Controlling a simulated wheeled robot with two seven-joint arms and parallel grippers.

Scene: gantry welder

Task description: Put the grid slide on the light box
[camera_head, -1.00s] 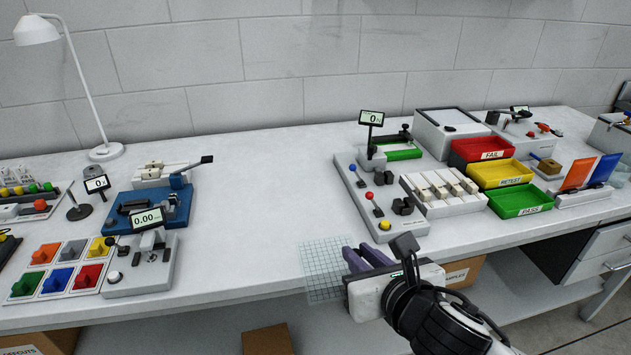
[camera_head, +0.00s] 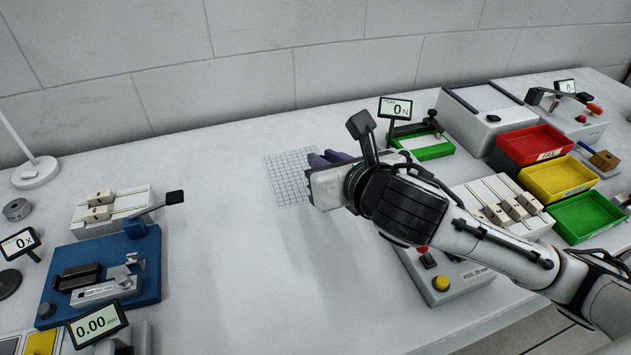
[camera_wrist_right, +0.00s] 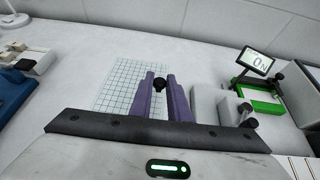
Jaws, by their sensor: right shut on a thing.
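The grid slide (camera_head: 288,178) is a clear square sheet with fine grid lines. In the right wrist view the slide (camera_wrist_right: 127,84) lies beyond and left of the purple fingers, with a black knob between them. My right gripper (camera_head: 328,158) is shut on the grid slide; the arm and gripper body hide its right part. The gripper also shows in the right wrist view (camera_wrist_right: 160,84). A grey box with a pale top panel (camera_head: 487,97), apparently the light box, stands at the back right, well right of the slide. My left gripper is not in view.
A green tray fixture (camera_head: 424,148) with a force display (camera_head: 396,108) stands between my gripper and the box. Red (camera_head: 532,145), yellow (camera_head: 558,179) and green (camera_head: 588,216) bins stand at the right. The bench left of the slide is clear up to the blue fixture (camera_head: 150,265).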

